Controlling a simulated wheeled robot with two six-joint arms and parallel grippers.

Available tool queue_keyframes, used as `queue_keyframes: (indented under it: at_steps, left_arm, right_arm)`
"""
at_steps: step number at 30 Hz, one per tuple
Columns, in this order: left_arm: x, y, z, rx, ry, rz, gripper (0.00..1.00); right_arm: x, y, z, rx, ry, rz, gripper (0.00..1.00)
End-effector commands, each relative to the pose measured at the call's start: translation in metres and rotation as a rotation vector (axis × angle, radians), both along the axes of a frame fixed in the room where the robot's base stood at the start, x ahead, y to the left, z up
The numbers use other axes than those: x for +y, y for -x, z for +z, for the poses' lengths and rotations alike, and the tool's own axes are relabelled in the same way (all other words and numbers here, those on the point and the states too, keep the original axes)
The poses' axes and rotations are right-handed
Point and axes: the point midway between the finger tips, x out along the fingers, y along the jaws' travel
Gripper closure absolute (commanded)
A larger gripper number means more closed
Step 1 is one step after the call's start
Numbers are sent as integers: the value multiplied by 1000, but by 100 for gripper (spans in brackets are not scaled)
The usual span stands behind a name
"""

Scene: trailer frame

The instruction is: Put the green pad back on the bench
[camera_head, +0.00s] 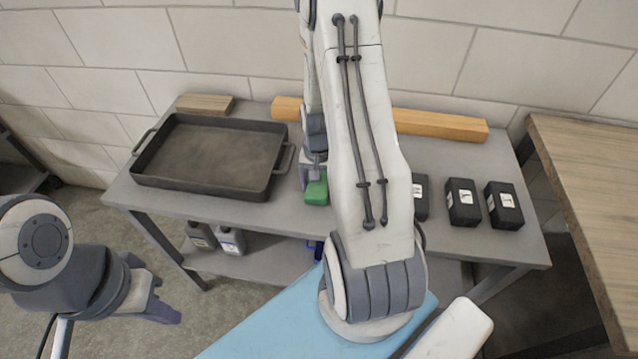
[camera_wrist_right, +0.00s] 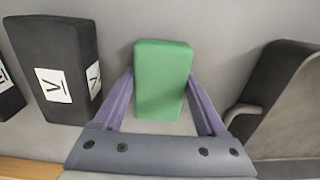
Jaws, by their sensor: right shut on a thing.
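The green pad (camera_head: 316,189) is a small block at the front part of the grey bench (camera_head: 420,150), between the black tray and the black boxes. My right gripper (camera_head: 314,172) is over it, partly hidden by my arm. In the right wrist view the purple fingers of my right gripper (camera_wrist_right: 160,76) are shut on the two sides of the green pad (camera_wrist_right: 163,60). I cannot tell whether the pad touches the bench top. My left gripper (camera_head: 160,304) is low at the left, away from the bench; its opening is unclear.
A black tray (camera_head: 143,181) is on the bench to the left. Several black boxes (camera_head: 463,203) stand to the right. A wooden beam (camera_head: 440,124) and a wooden block (camera_head: 205,104) lie along the back. Bottles (camera_head: 231,240) stand on the lower shelf.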

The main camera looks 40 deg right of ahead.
Motion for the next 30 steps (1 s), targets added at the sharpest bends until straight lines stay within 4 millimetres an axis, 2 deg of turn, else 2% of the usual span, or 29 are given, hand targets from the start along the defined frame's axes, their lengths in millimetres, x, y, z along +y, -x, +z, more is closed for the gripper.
queue_keyframes:
  at_steps: [1, 2, 3, 10, 14, 17, 27, 30]
  left_arm:
    - [0, 0, -2, 0, 0, 0, 100]
    - [0, 0, -1, 0, 0, 0, 100]
    - [0, 0, -1, 0, 0, 0, 100]
    - [0, 0, -1, 0, 0, 0, 100]
    - [0, 0, 1, 0, 0, 0, 100]
    - [0, 0, 0, 0, 0, 0, 100]
    - [0, 0, -1, 0, 0, 0, 100]
    - [0, 0, -1, 0, 0, 0, 100]
  right_arm:
    - [0, 0, -3, 0, 0, 0, 78]
    - [0, 0, -2, 0, 0, 0, 15]
    - [0, 0, -2, 0, 0, 0, 0]
    - [0, 0, -1, 0, 0, 0, 0]
    - [0, -1, 7, -2, 1, 0, 0]
    - [-1, -1, 22, -5, 3, 1, 0]
    - [0, -1, 94, -5, 3, 1, 0]
    - [0, -1, 108, -3, 2, 0, 0]
